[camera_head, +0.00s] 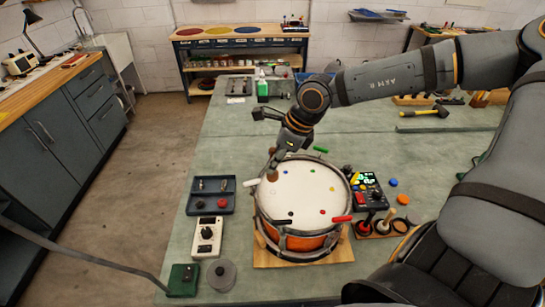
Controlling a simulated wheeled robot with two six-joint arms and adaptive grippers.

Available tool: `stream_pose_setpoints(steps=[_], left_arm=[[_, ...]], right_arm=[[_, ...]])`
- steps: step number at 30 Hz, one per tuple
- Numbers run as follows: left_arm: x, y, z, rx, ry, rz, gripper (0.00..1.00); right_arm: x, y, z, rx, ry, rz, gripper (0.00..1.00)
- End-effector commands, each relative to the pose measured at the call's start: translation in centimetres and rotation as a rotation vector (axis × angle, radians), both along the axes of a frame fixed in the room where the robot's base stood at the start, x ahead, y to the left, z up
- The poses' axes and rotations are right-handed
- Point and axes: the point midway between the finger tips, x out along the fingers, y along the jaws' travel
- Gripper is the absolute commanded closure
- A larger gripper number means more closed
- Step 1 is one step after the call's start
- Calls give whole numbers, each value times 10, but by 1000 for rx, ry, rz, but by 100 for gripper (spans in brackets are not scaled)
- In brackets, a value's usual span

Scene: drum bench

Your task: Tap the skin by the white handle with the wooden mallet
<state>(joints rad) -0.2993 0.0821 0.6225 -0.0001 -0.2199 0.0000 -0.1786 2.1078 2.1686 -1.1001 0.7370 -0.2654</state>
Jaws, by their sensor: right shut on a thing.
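The drum (300,243) has an orange shell and stands on a wooden board. Its white skin (305,195) carries small coloured dots near the rim. The white handle (250,183) sticks out at the drum's left. Green (320,149), red (342,219) and black (284,222) handles also show around the rim. My right gripper (281,150) is shut on the wooden mallet (272,174), above the far left part of the skin. The mallet's end is near the rim by the white handle; I cannot tell whether it touches. My left gripper is not in view.
A dark tray (212,204) and a white device (207,237) lie left of the drum. A black device with a lit screen (368,189) and a wooden stand (384,230) are at its right. The green bench top (225,150) is mostly clear behind the tray.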

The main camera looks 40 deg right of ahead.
Motion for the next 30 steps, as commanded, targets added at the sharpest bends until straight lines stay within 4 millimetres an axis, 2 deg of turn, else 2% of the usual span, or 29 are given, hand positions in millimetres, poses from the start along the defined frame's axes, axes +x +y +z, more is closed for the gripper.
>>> stream_pose_setpoints(steps=[8, 15, 18, 20, 23, 29, 30], left_arm=[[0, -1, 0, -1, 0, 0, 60], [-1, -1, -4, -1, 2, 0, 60], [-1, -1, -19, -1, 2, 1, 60], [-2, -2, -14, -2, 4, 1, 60], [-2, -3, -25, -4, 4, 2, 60], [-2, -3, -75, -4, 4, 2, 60], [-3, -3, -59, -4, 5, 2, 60]], right_arm=[[0, 0, -3, 1, -2, 25, 100], [-1, 0, -18, 2, -1, 24, 100], [0, 0, -29, 2, -4, 23, 100], [0, 0, -24, 1, -3, 23, 100], [0, 0, -34, 1, -3, 23, 100], [0, 0, -79, 0, -3, 23, 100], [0, 0, -62, 0, -4, 24, 100]])
